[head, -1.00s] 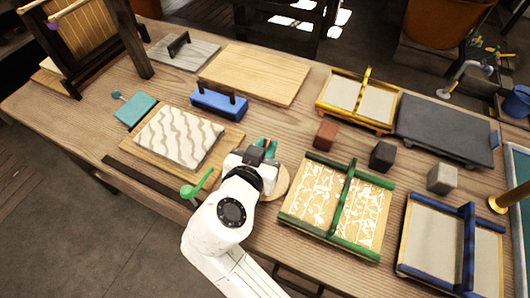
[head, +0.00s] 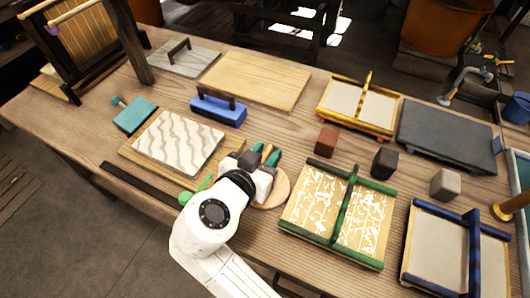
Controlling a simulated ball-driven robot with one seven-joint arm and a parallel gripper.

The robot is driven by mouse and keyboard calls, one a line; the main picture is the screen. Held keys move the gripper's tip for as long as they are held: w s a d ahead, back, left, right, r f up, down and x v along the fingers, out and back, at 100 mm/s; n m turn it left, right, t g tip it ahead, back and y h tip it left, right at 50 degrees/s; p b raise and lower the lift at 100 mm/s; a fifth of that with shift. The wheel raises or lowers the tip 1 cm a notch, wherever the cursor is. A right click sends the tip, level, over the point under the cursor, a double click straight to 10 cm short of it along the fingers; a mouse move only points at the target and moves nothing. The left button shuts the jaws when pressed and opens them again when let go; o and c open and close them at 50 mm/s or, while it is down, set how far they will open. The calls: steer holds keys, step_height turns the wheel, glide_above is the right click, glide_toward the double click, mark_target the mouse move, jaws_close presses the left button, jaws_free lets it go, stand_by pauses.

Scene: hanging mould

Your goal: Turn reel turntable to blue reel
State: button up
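The round pale wooden disc (head: 281,192), which looks like the reel turntable, sits on the bench in front of my arm. My gripper (head: 265,155) is over its far left part and hides much of it. Two teal pieces with a tan piece between them show just past the gripper's dark body. I cannot tell whether the teal pieces are my fingertips or reels, or whether the gripper holds anything. No blue reel can be made out on the disc.
A green-railed mould (head: 335,212) stands close to the disc's right. A wavy-patterned slab (head: 178,142) on a board and a green-handled tool (head: 187,197) lie left. A blue block (head: 218,110) and brown cube (head: 327,141) are beyond.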

steer(key=shift+o, duration=0.2)
steer(key=shift+r, duration=0.1)
steer(key=v, duration=1)
steer(key=shift+s, duration=0.35)
steer(key=shift+a+r, duration=0.1)
steer(key=shift+r, duration=0.05)
